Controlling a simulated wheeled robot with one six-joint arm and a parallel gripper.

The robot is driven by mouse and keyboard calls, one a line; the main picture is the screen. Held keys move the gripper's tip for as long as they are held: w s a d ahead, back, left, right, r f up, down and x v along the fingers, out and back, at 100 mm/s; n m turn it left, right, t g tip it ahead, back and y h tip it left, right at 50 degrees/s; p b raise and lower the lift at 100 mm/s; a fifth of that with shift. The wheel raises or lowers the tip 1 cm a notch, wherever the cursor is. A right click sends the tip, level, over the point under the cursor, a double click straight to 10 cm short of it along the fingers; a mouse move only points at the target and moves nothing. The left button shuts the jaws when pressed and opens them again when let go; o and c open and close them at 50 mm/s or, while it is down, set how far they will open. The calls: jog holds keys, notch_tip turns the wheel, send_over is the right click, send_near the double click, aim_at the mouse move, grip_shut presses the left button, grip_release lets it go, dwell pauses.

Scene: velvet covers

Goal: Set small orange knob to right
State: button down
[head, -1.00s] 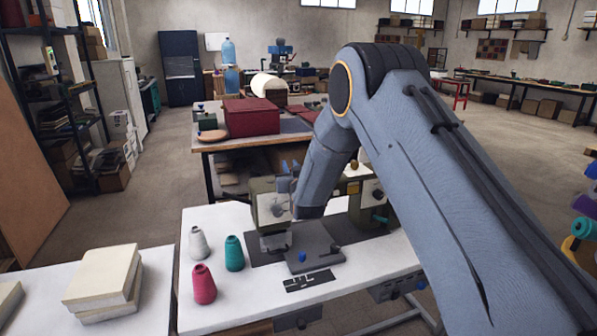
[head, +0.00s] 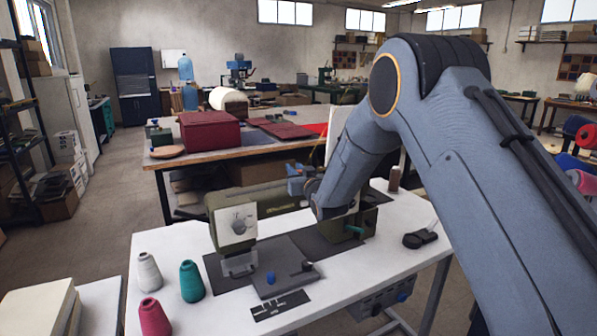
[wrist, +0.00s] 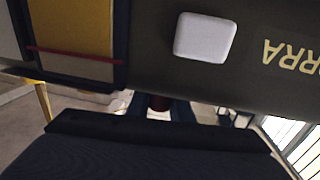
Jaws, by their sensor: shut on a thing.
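The sewing machine (head: 275,198) is olive green and stands on a white table. In the head view my gripper (head: 306,188) is at the top of its body, partly hidden by my arm. In the wrist view my gripper (wrist: 158,110) has its blue fingers closed around a small dark reddish-brown piece (wrist: 159,102), which appears to be the small orange knob in shadow. The knob cannot be seen in the head view, where my arm covers that part. The wrist view also shows machine lettering (wrist: 290,57), a pale square (wrist: 205,37) and a yellow panel (wrist: 72,25).
A blue knob (head: 271,278) and a teal knob (head: 353,230) are lower down. White (head: 148,271), teal (head: 191,281) and pink (head: 154,317) thread cones stand at the left. A black object (head: 420,239) lies at the right.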

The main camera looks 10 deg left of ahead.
jog(key=shift+w+d, duration=0.1)
jog(key=c, duration=1.6)
grip_release()
jog(key=shift+w+d, duration=0.1)
jog(key=shift+o, duration=0.2)
jog(key=b+v, duration=0.2)
jog(key=v, duration=0.6)
